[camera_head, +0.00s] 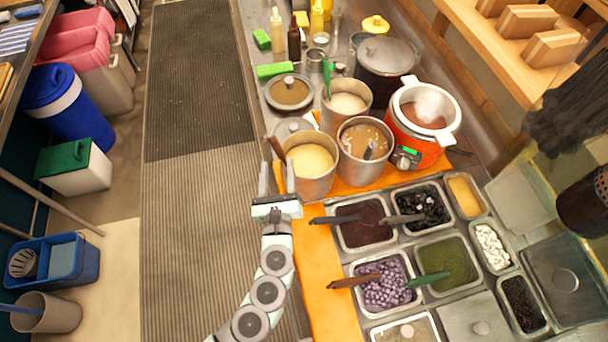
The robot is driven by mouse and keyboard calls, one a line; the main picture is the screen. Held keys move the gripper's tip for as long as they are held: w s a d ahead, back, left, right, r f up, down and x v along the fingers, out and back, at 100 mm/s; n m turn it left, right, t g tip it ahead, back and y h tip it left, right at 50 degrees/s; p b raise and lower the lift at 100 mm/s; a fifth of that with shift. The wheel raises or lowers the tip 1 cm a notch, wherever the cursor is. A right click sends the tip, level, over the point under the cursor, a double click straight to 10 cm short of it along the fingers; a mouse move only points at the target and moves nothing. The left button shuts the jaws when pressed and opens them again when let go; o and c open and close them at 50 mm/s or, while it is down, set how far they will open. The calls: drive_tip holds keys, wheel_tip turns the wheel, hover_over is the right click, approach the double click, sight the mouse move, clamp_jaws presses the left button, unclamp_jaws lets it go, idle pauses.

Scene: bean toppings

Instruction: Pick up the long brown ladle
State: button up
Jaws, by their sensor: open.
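A long brown ladle handle (275,148) leans out over the left rim of a steel pot (316,186) of pale yellow liquid. The ladle's lower end is hidden. My gripper (277,172) is open at the pot's left side, with its fingers pointing up the picture towards the handle. The handle's upper part shows just beyond the fingertips. An orange-brown strip shows between the fingers; I cannot tell if it is part of the handle. I cannot tell whether the fingers touch the ladle or the pot.
Another pot (365,165) with a ladle stands right beside, with a red-and-white cooker (424,110) further right. A pot with a green-handled ladle (326,80) stands behind. Topping trays with spoons, one brown-handled (355,282), fill the front right. The floor mat (200,220) to the left is clear.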

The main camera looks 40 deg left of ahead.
sight(277, 149)
drive_tip(key=x, duration=0.5)
drive_tip(key=shift+w+a+p, duration=0.15)
drive_tip(key=shift+a+p, duration=0.05)
drive_tip(key=shift+p, duration=0.15)
drive_tip(key=x, duration=0.5)
drive_tip(key=shift+a+f+p, duration=0.1)
drive_tip(key=shift+p, duration=0.25)
drive_tip(key=shift+c, duration=0.3)
clamp_jaws()
